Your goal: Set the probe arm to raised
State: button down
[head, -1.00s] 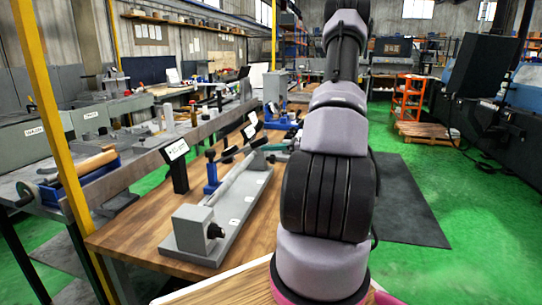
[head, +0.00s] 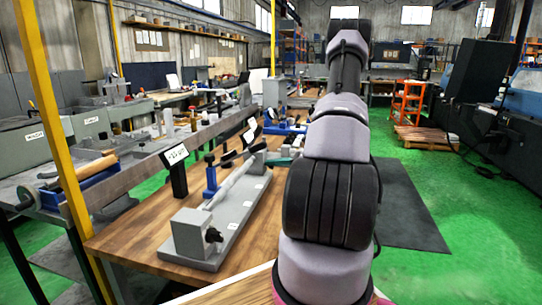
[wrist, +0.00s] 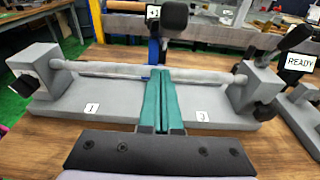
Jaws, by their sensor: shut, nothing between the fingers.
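A grey fixture (head: 238,218) on the wooden bench carries a pale round bar (head: 228,187) between two end blocks. It also shows in the wrist view (wrist: 75,112). A blue post (head: 211,178) with a black top stands behind the bar. In the wrist view the blue post (wrist: 154,50) is partly hidden, with a large black knob (wrist: 174,16) above it. Which part is the probe arm, and its angle, I cannot tell. My gripper (wrist: 159,73) has teal fingers, shut and empty, over the middle of the fixture, with the tips seen across the bar. Contact is unclear.
A READY sign (wrist: 300,62) and another grey fixture part stand at the right in the wrist view. A black stand with a label (head: 177,170) is left of the fixture. A yellow post (head: 48,120) stands at the left. Bare bench (head: 130,232) lies beside the fixture.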

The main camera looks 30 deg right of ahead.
jog(key=r+v, duration=0.1)
jog(key=v, duration=0.8)
jog(key=shift+s+d, duration=0.2)
jog(key=shift+s, duration=0.05)
jog(key=shift+a, duration=0.1)
jog(key=s+a+r+n+g+h, duration=0.1)
jog(key=s+a+r+n+g, duration=0.1)
jog(key=a+r+n+g, duration=0.45)
jog(key=s+a+r+n+g+h, duration=0.15)
jog(key=a+r+n, duration=0.25)
jog(key=a+r, duration=0.5)
jog(key=s+a+r+n+t+h, duration=0.4)
jog(key=s+a+r+n+h, duration=0.3)
jog(key=s+a+r+n, duration=0.4)
jog(key=s+a+n, duration=0.1)
jog(key=s+a, duration=0.1)
jog(key=s, duration=0.1)
jog(key=shift+a, duration=0.25)
